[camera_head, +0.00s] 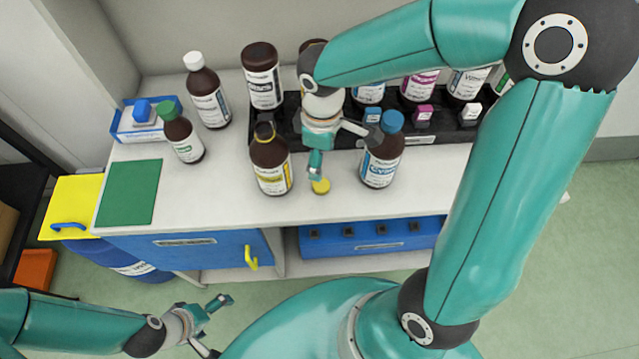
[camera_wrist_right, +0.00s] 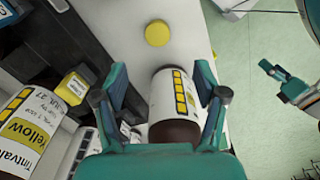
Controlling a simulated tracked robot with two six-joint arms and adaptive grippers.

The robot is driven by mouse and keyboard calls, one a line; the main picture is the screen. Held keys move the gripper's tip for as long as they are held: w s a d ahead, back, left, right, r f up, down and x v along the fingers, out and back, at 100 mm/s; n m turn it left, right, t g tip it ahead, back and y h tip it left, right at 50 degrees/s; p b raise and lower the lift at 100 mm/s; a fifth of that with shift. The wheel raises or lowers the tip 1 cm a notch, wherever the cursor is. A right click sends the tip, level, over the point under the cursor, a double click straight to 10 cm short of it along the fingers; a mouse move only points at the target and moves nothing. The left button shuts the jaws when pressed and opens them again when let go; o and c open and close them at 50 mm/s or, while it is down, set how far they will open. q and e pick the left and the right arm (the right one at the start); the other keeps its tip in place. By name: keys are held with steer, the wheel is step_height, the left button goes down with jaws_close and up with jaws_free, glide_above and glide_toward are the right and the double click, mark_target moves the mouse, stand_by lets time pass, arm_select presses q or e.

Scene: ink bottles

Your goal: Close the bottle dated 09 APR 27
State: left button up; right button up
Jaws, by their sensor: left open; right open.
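A brown bottle with a yellow-banded label (camera_head: 271,178) stands on the bench, its dark neck without a coloured cap. In the right wrist view a brown bottle with yellow squares on its label (camera_wrist_right: 170,95) shows between my right gripper's spread fingers (camera_wrist_right: 165,92); I cannot tell whether they touch it. A yellow cap (camera_head: 321,186) lies on the bench to the right, near the front edge; it also shows in the wrist view (camera_wrist_right: 157,33). My right gripper (camera_head: 338,150) is open beside the bottle. My left gripper (camera_head: 218,325) is open and empty, low at left.
A blue-capped bottle (camera_head: 381,160) stands close on the right. A green-capped bottle (camera_head: 182,135) and a white-capped bottle (camera_head: 208,95) stand left. A black rack (camera_head: 440,130) with bottles and cartridges runs behind. A green mat (camera_head: 130,192) lies clear at left.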

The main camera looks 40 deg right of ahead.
glide_above(321, 184)
steer(key=f, duration=0.6)
steer(key=shift+s+a, duration=0.15)
steer(key=shift+s, duration=0.05)
steer(key=shift+f, duration=0.1)
steer(key=f, duration=0.5)
steer(key=shift+w, duration=0.25)
steer(key=c, duration=0.8)
